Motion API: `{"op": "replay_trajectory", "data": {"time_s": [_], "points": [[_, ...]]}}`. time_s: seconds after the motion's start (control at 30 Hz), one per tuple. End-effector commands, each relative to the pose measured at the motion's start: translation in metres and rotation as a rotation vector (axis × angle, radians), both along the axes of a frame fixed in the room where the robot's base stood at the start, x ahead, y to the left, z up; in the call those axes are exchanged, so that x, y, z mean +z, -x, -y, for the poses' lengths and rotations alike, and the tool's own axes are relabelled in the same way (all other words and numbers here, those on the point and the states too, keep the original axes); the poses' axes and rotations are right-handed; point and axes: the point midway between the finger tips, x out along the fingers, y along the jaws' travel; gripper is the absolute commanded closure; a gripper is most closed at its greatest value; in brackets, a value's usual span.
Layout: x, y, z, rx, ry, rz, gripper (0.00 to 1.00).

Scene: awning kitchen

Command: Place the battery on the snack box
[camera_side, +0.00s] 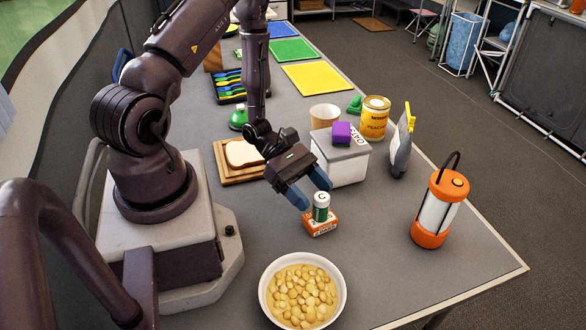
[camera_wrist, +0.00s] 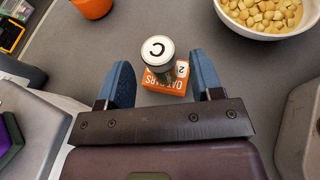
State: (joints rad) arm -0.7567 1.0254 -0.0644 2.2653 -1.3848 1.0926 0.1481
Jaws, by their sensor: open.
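The battery (camera_side: 320,206) is a green and white cylinder with a "C" on its white top. It stands upright on the orange and white snack box (camera_side: 320,226), which lies on the grey table. In the wrist view the battery (camera_wrist: 158,58) covers part of the snack box (camera_wrist: 168,80), whose side reads like oat bars. My gripper (camera_side: 314,193) is open, its blue fingertips just above and behind the battery. In the wrist view my gripper (camera_wrist: 163,84) has one finger on each side of the battery and box, with gaps, touching neither as far as I can see.
A white bowl of yellowish pieces (camera_side: 265,297) stands in front of the box. An orange lantern (camera_side: 437,210) is at the right. A white bin (camera_side: 343,168) with a purple block (camera_side: 341,132) on it stands close behind my gripper. The table between box and lantern is clear.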

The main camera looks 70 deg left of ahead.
Motion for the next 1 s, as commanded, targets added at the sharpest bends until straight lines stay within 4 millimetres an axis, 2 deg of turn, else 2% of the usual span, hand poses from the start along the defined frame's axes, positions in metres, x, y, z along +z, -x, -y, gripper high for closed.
{"op": "replay_trajectory", "data": {"time_s": [0.1,0.3,0.53,0.67,0.73,1.0], "points": [[0.010,0.010,-0.024,0.006,-0.004,0.002,0.40],[0.027,0.029,-0.057,0.005,-0.004,0.000,0.40],[0.037,0.040,-0.079,0.001,-0.002,0.000,0.40],[0.050,0.039,-0.078,-0.067,-0.045,0.024,0.40],[0.065,0.035,-0.072,-0.155,-0.104,0.057,0.40],[0.142,0.032,-0.033,-0.682,-0.497,0.274,0.40]]}}
